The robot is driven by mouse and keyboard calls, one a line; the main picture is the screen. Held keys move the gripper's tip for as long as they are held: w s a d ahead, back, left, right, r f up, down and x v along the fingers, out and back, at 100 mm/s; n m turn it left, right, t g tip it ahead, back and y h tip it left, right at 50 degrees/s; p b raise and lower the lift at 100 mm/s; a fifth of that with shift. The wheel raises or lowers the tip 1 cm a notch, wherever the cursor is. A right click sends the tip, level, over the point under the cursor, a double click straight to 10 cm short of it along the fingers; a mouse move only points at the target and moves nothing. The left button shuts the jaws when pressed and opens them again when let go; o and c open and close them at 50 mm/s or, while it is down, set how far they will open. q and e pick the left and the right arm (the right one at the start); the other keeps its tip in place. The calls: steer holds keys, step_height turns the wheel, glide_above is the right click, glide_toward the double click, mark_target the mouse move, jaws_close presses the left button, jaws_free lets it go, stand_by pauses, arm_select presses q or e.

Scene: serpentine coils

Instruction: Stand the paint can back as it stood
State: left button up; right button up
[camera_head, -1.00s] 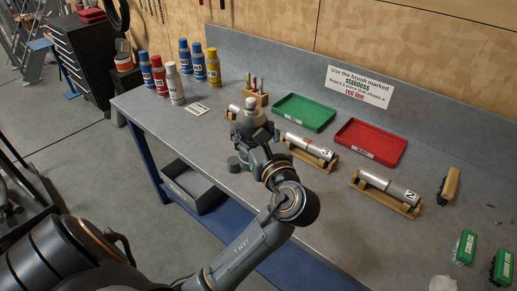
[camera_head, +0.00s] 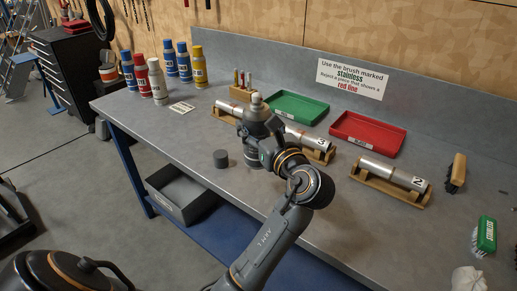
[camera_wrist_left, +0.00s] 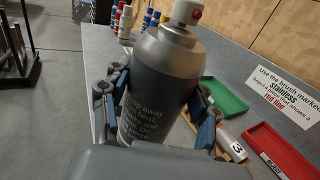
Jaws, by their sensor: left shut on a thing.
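The paint can (camera_wrist_left: 165,75) is a dark grey spray can with a silver shoulder and a pale nozzle. My left gripper (camera_head: 258,132) is shut on its body, with a finger on each side in the left wrist view. In the head view the can's top (camera_head: 256,103) shows above the gripper, and the can looks about upright over the near part of the bench. I cannot tell whether its base touches the bench. My right gripper is not in view.
Metal cylinders on wooden cradles (camera_head: 390,189) stand behind and right of the gripper. Green (camera_head: 297,107) and red (camera_head: 368,135) trays lie farther back. Several spray cans (camera_head: 157,82) stand at the left end of the bench (camera_head: 170,135). Brushes (camera_head: 486,235) lie at right.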

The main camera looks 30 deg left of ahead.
arm_select(q)
steer(key=w+a+f, duration=0.4)
steer(key=w+f, duration=0.3)
steer(key=f, duration=0.3)
steer(key=shift+w+a+f, duration=0.3)
steer(key=shift+f, duration=0.05)
steer(key=o, duration=1.4)
steer(key=shift+f, duration=0.2)
steer(key=shift+o, duration=0.2)
steer(key=b+v, duration=0.1)
steer(key=v, duration=1.1)
steer(key=shift+r, duration=0.2)
